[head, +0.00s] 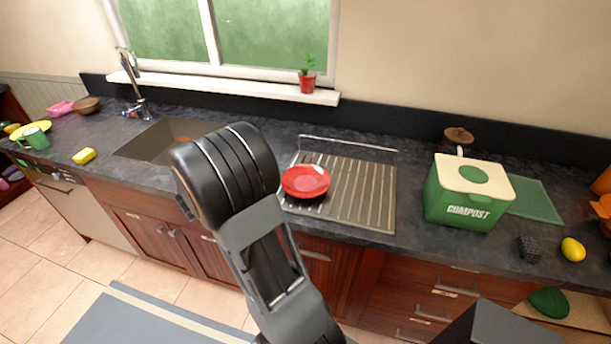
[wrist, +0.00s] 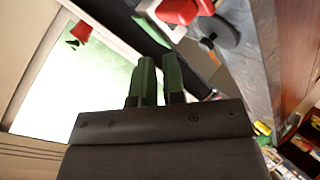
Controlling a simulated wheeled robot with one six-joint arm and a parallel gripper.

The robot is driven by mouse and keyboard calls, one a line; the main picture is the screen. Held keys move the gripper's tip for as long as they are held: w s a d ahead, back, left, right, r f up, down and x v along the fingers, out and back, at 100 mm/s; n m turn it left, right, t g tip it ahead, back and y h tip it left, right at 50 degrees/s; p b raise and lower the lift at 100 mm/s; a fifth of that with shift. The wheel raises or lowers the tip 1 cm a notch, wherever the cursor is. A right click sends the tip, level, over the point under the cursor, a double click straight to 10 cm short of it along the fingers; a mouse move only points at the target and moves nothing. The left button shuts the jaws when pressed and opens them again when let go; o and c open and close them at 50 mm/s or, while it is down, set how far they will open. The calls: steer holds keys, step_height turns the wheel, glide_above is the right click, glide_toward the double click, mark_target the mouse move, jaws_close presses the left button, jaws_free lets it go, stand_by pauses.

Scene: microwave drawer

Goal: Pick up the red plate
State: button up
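The red plate (head: 305,181) lies at the left end of the ribbed metal drying rack (head: 365,190) on the counter in the head view. A red shape (wrist: 183,9) at the top edge of the wrist view may be the plate, but it is cut off and I cannot be sure. My gripper (wrist: 160,78) shows in the wrist view with two green fingers a narrow gap apart and nothing between them. In the head view my arm stands just left of the plate and hides the fingers. The gripper is apart from the plate.
The sink (head: 160,140) is left of the rack, partly behind my arm. A green compost bin (head: 462,205) stands right of the rack. A potted plant (head: 307,82) stands on the window sill. A yellow sponge (head: 84,155) and a lemon (head: 573,250) lie further along the counter.

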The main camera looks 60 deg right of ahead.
steer(key=s+d+f+g+h+p, duration=0.1)
steer(key=s+d+f+g, duration=0.25)
steer(key=s+g, duration=0.35)
glide_toward(290, 196)
steer(key=d, duration=0.2)
steer(key=s+d, duration=0.1)
steer(key=shift+s+d+r, duration=0.1)
steer(key=shift+d+r, duration=0.05)
steer(key=shift+r, duration=0.25)
steer(key=shift+p+x, duration=0.35)
steer(key=shift+x, duration=2.75)
steer(key=shift+c, duration=0.4)
jaws_close()
steer(key=shift+r, duration=0.15)
